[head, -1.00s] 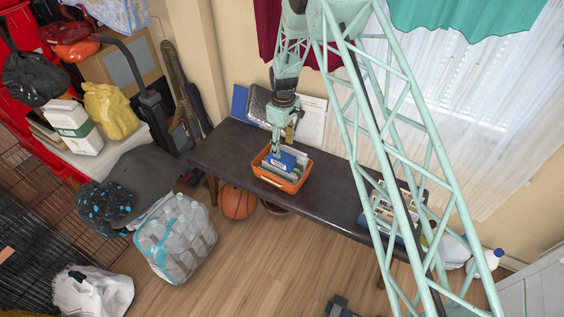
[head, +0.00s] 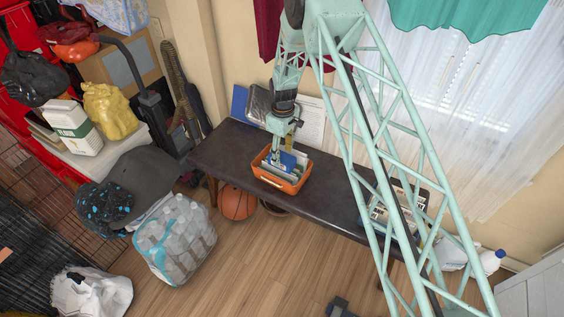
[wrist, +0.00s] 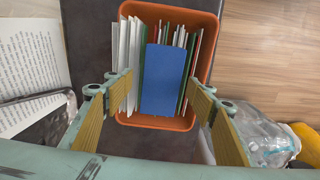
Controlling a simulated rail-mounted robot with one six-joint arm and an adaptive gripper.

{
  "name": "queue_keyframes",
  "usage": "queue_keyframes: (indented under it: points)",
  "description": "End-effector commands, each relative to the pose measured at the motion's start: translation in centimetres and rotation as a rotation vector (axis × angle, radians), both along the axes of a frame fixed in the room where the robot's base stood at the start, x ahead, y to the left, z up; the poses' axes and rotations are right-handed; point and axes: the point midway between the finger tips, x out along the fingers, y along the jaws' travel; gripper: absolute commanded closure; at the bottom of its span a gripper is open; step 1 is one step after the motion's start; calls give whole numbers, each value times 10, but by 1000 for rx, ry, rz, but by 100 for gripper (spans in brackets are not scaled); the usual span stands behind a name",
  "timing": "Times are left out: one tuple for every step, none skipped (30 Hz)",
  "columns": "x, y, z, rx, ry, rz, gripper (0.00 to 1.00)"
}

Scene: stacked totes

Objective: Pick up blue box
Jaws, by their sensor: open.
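The blue box (wrist: 165,80) is a flat-faced block in the orange tote (wrist: 202,22), lying among upright white, green and red folders or books. In the head view the blue box (head: 283,160) shows inside the orange tote (head: 283,184) on the dark bench. My gripper (wrist: 158,98) is open, with one wooden-faced finger on each side of the blue box in the wrist view. In the head view my gripper (head: 283,148) is right over the tote. I cannot tell whether the fingers touch the blue box.
The dark bench (head: 335,196) is bare between the orange tote and a second tote with contents (head: 395,207) at the right. A basketball (head: 237,203) is on the floor below.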

Motion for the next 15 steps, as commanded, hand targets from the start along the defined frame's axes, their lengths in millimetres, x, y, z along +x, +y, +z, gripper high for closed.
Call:
queue_keyframes:
  points:
    - [-1, 1, -6, 0, 1, 0, 49]
    - [-1, 1, -9, 0, 1, 0, 49]
    - [-1, 2, -14, 0, 1, 1, 49]
    - [-1, 2, -17, 0, 1, 1, 49]
    - [-2, 3, -21, 0, 1, 1, 49]
    - [-2, 3, -25, -1, 3, 1, 49]
    - [-2, 3, -29, -1, 3, 1, 49]
    - [-2, 3, -31, -1, 3, 0, 49]
    - [-2, 3, -35, -1, 2, 0, 49]
    - [-2, 3, -37, 0, 1, 0, 49]
    - [-1, 3, -39, 0, 1, 0, 49]
    - [-1, 3, -41, 0, 0, 0, 49]
    - [-1, 3, -42, 0, 0, 0, 49]
    - [-1, 3, -43, 0, 0, 0, 49]
    - [-1, 3, -44, 0, 0, 0, 49]
